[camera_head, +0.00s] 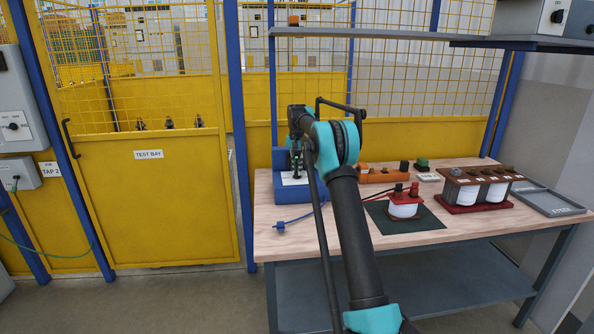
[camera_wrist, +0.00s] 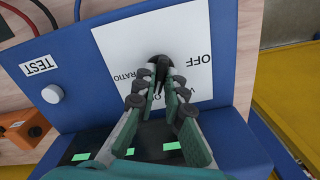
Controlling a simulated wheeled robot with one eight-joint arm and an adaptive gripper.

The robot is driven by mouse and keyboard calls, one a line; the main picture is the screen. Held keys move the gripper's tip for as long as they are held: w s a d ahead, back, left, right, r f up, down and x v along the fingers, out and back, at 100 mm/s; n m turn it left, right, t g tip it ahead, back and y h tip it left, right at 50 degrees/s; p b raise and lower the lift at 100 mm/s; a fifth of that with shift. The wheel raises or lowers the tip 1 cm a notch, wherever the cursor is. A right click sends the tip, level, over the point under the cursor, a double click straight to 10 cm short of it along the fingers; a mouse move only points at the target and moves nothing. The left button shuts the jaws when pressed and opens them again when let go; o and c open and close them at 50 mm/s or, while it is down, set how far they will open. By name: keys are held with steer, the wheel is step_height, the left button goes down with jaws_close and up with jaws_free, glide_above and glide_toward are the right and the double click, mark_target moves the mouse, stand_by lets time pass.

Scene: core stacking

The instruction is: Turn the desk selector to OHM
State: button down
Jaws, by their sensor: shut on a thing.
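The desk selector is a black knob (camera_wrist: 160,63) on a white dial plate (camera_wrist: 116,48) on the blue instrument (camera_wrist: 75,50). In the wrist view OFF shows at the plate's right and RATIO at its left. Another label below is partly covered by my fingers, and I cannot read OHM. My gripper (camera_wrist: 155,86) is shut on the knob, with its fingertips at the knob's sides. The knob's pointer direction is mostly hidden. In the head view the blue instrument (camera_head: 262,189) stands at the table's left end, with my wrist over it, hiding the knob.
A white TEST button (camera_wrist: 52,94) is left of the plate. On the wooden table (camera_head: 350,247) are an orange box (camera_head: 376,178), a red-and-white coil (camera_head: 403,209) on a green mat (camera_head: 425,223), a coil bank (camera_head: 475,190) and a grey tray (camera_head: 548,203). A shelf overhangs the back.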

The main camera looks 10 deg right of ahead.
steer(key=shift+m, duration=0.4)
steer(key=c, duration=1.6)
jaws_free()
step_height(320, 180, up, 12)
steer(key=shift+s, duration=0.1)
